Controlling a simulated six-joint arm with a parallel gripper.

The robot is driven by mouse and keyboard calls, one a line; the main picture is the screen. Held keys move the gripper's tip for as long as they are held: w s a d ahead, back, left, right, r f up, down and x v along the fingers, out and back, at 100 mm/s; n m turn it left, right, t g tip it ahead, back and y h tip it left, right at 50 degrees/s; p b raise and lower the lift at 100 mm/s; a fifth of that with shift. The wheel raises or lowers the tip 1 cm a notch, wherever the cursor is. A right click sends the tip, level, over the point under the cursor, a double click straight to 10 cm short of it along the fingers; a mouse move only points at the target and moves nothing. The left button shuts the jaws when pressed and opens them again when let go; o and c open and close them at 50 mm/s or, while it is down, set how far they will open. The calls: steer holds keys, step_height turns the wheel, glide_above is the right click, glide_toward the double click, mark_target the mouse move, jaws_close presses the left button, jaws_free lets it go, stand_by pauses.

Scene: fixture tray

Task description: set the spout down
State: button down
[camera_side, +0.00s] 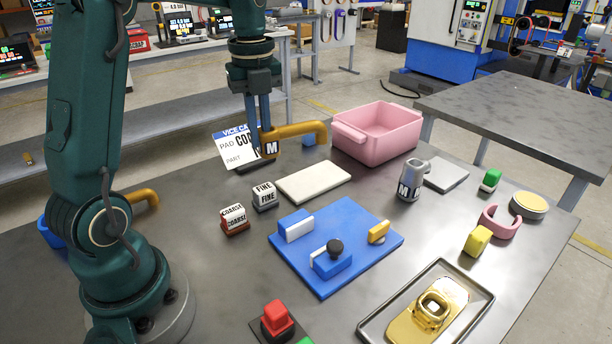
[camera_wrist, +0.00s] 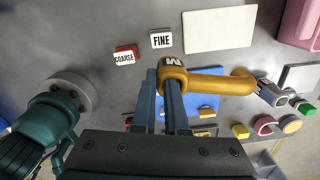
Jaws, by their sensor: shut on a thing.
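My gripper's blue fingers point down and are shut at the labelled end. In the wrist view the spout (camera_wrist: 222,83) reaches right from the fingertips (camera_wrist: 160,78), across the blue board. It appears to be above the table, but the gap below it is hard to judge. A second orange pipe-like piece (camera_side: 147,196) shows partly behind my arm.
A printed card (camera_side: 229,146) stands behind the gripper. A blue fixture board (camera_side: 352,220) and dark tray (camera_side: 376,328) are in front.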

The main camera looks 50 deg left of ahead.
steer(key=s+a+n, duration=0.2)
steer(key=s+a, duration=0.1)
steer(key=a, duration=0.6)
steer(key=shift+n, duration=0.3)
steer(key=shift+w+d+f, duration=1.2)
steer(key=shift+w+f, duration=0.3)
steer(key=shift+f, duration=0.45)
steer(key=shift+w+d+f, duration=1.15)
steer(key=shift+w+f, duration=0.3)
steer(key=shift+f, duration=0.55)
steer(key=shift+w+d+f, duration=1.2)
steer(key=shift+w+f, duration=0.3)
steer(key=shift+f, duration=0.45)
steer(key=shift+f, duration=0.1)
steer(key=c, duration=1.2)
jaws_free()
steer(key=shift+f, duration=0.1)
steer(key=shift+c, duration=0.2)
